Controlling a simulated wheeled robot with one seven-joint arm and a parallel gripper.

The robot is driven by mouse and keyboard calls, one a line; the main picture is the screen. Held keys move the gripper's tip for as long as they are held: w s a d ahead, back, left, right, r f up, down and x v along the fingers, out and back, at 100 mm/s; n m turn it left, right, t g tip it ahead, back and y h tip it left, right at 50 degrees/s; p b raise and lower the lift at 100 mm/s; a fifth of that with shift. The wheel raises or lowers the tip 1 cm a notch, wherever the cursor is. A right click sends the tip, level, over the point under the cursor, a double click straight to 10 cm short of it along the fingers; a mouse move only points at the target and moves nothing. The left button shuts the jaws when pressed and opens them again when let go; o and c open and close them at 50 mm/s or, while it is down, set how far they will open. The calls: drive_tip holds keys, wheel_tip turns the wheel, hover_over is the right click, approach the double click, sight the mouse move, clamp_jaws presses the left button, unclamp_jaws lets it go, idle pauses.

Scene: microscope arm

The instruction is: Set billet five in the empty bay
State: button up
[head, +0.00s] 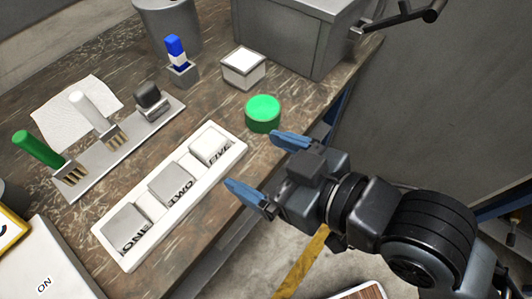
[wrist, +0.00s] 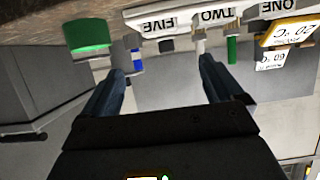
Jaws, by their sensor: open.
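A long white holder (head: 140,256) lies along the table's front edge, lettered ONE, TWO and FIVE. Grey-topped blocks sit beside ONE (head: 127,220) and TWO (head: 172,183). A paler, whiter block (head: 209,147) sits beside FIVE at the far end. I cannot tell clearly which bay is empty. In the wrist view the holder (wrist: 188,20) shows upside down at the top, with its lettering readable. My gripper (head: 253,161) is open and empty, just off the table edge, to the right of the holder's FIVE end. Its two blue fingers (wrist: 162,72) are apart in the wrist view.
A green round puck (head: 263,112) stands near the edge beyond my gripper. A white-topped box (head: 243,67), a blue-and-white item (head: 178,58) and a large grey case (head: 298,38) stand behind. A grey rail (head: 120,148) with green, white and dark pieces lies left.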

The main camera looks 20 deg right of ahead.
drive_tip(key=shift+s, duration=0.1)
drive_tip(key=s+d+f+m+t+h, duration=0.2)
drive_tip(key=s+d+f+m+h, duration=0.25)
drive_tip(key=s+d, duration=0.6)
drive_tip(key=s+d+r+m+t+h, duration=0.1)
drive_tip(key=s+d+m+h, duration=0.1)
drive_tip(key=s, duration=0.8)
drive_tip(key=shift+s+d+r+t+h, duration=0.35)
drive_tip(key=shift+d+r+h, duration=0.1)
drive_tip(key=shift+d, duration=0.65)
